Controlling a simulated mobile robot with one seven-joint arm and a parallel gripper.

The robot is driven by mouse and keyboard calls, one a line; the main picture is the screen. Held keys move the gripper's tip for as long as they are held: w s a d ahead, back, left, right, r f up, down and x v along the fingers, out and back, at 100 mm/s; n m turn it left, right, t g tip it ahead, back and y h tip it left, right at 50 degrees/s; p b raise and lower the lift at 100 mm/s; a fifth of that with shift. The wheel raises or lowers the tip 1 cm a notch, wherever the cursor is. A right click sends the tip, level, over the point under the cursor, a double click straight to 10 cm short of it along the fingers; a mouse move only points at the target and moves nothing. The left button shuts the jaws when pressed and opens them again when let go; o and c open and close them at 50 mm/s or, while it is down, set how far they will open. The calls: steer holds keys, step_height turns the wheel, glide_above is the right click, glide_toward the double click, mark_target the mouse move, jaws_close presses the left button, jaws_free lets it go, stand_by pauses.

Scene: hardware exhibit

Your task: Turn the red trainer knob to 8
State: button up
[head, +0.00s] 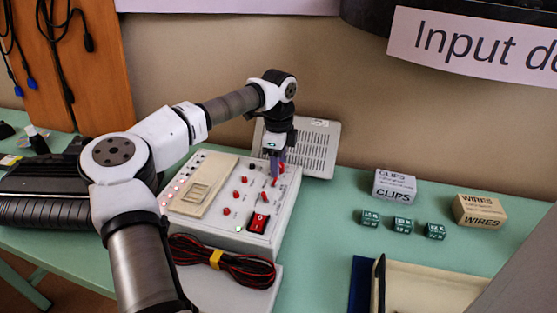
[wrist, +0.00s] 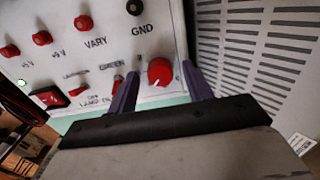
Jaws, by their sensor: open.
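The red trainer knob (wrist: 160,72) is round, with a white pointer line toward its lower left in the wrist view. It sits on the white trainer panel (wrist: 60,20) near its edge, below the black GND post (wrist: 135,7). My gripper (head: 276,167) is open and points down at the panel's back right corner in the head view. In the wrist view its two purple fingers stand on either side of the knob, with visible gaps. I cannot tell how deep the fingertips reach. I can read no scale numbers around the knob.
A red rocker switch (head: 258,222) and several red posts and toggles share the panel. A grey vented box (head: 315,145) stands close behind. Bundled red-black wires (head: 220,262) lie in front. CLIPS (head: 394,186) and WIRES (head: 480,211) boxes stand to the right.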

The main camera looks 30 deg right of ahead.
steer(key=c, duration=1)
steer(key=shift+o, duration=0.2)
steer(key=shift+m, duration=0.3)
steer(key=m, duration=0.8)
steer(key=shift+m, duration=0.4)
steer(key=m, duration=0.4)
steer(key=shift+r+m+p, duration=0.1)
steer(key=shift+m+p, duration=0.2)
steer(key=shift+m, duration=1.9)
